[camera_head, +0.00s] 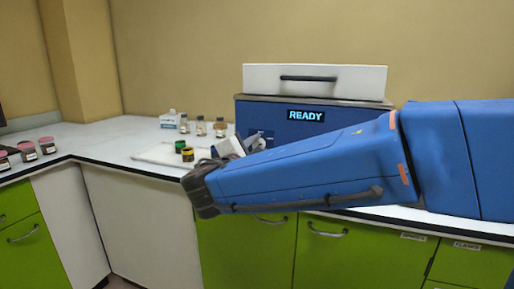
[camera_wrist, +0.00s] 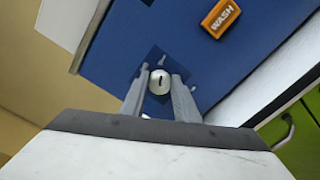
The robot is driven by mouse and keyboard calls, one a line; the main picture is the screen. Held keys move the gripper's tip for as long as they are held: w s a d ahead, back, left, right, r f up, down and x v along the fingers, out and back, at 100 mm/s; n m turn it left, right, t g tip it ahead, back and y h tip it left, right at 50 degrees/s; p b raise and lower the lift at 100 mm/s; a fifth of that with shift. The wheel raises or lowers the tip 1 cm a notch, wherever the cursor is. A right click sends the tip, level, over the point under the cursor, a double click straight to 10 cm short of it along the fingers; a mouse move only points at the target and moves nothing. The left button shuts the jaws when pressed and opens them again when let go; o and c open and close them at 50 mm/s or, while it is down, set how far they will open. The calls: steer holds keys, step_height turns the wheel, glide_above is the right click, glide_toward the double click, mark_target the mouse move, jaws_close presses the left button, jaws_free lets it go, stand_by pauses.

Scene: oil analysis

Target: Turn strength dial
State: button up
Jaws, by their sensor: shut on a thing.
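The strength dial (camera_wrist: 160,81) is a small round silver knob with a dark mark, on the blue front of the machine. In the wrist view my gripper (camera_wrist: 160,84) has its two grey fingers on either side of the dial, shut on it. In the head view my blue arm crosses in front of the machine (camera_head: 257,113), which has a lit READY display (camera_head: 306,116). The dial is hidden there behind my arm and wrist.
An orange WASH button (camera_wrist: 220,17) is on the same blue panel, to the right of the dial. Several small jars and bottles (camera_head: 201,126) stand on the white counter left of the machine. More pink-lidded jars (camera_head: 47,145) stand at the far left. Green cabinets (camera_head: 245,248) lie below.

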steer(key=shift+f, duration=0.1)
steer(key=shift+c, duration=0.2)
steer(key=o, duration=1.1)
steer(key=shift+c, duration=0.2)
steer(key=shift+s, duration=0.1)
steer(key=v, duration=1.7)
steer(key=shift+s+a, duration=0.1)
steer(key=shift+s, duration=0.05)
